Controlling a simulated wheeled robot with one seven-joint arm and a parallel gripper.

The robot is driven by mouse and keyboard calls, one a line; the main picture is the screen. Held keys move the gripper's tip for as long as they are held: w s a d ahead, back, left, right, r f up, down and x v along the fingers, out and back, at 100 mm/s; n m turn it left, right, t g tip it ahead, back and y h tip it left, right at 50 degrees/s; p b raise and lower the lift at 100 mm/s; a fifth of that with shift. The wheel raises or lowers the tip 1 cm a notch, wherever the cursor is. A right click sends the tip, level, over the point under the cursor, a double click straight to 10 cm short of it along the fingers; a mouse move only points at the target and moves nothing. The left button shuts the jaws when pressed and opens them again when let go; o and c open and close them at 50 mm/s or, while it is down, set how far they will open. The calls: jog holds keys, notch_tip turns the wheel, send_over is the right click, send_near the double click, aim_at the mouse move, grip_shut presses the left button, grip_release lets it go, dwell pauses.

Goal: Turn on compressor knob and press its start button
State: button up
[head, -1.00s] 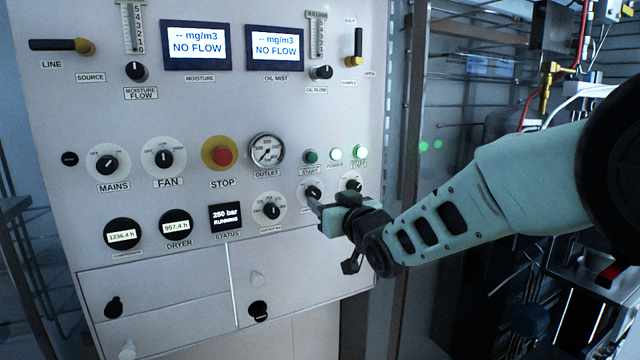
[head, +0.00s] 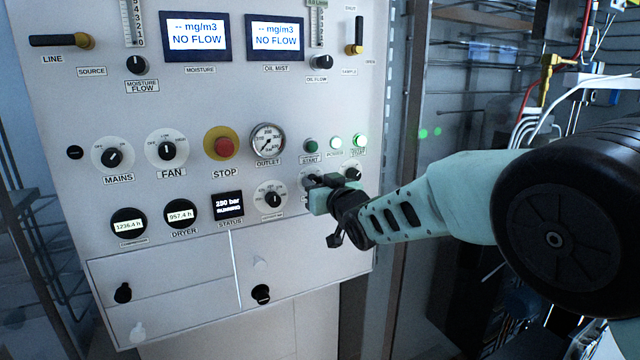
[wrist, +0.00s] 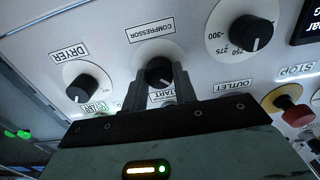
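The compressor knob (wrist: 158,72) is black on a white dial in the wrist view. My gripper (wrist: 159,78) has one finger on each side of it, close against its sides, and seems shut on it. The knob's white mark points down in that view. In the head view my gripper (head: 326,186) is at the panel, covering much of the knob. The compressor start button (head: 311,146) is dark green and unlit, just above the gripper. In the wrist view its START label shows behind the fingers, and the button is mostly hidden.
The dryer knob (head: 353,173) is close at the right. The lit power light (head: 336,142) and lit dryer start button (head: 360,140) are above. The red stop button (head: 224,146) and outlet gauge (head: 267,140) lie left. The status screen (head: 228,205) reads RUNNING.

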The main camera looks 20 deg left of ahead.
jog(key=shift+f+m+b, duration=0.1)
jog(key=shift+m+b, duration=0.2)
jog(key=shift+b, duration=0.1)
jog(key=m+b, duration=1.7)
jog(key=shift+b, duration=0.3)
jog(key=shift+s+r+m, duration=0.1)
jog(key=shift+r+m, duration=0.15)
jog(key=shift+m, duration=0.05)
jog(key=o, duration=1)
jog(key=shift+a, duration=0.1)
jog(key=shift+f, duration=0.1)
